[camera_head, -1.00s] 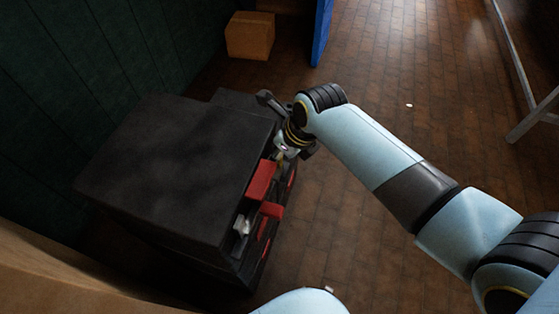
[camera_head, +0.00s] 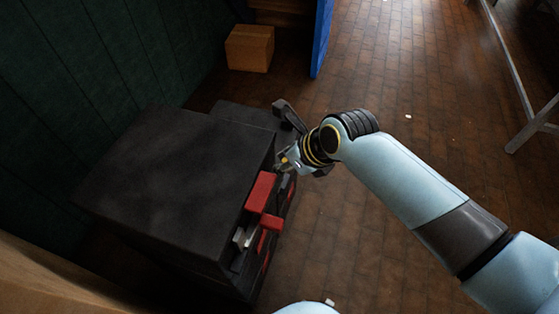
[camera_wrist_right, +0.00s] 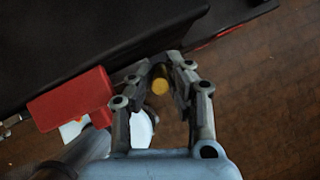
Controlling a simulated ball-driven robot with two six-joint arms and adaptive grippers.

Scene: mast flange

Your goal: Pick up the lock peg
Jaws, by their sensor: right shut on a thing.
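The lock peg, a small piece with a round yellow end (camera_wrist_right: 160,86), sits between the fingertips of my right gripper (camera_wrist_right: 164,72) in the right wrist view. The rest of the peg is dark or hidden by the fingers. In the head view my right gripper (camera_head: 286,163) is beside the right edge of the black cabinet (camera_head: 180,180), just above the red blocks. The fingers are shut on the peg. I cannot tell whether the peg touches the cabinet. My left gripper is not in view.
Red blocks (camera_head: 261,191) and small pale pieces (camera_head: 243,236) line the cabinet's right side. A red block (camera_wrist_right: 72,98) shows left of the fingers in the wrist view. A cardboard box (camera_head: 250,48) and blue panel (camera_head: 321,38) stand behind.

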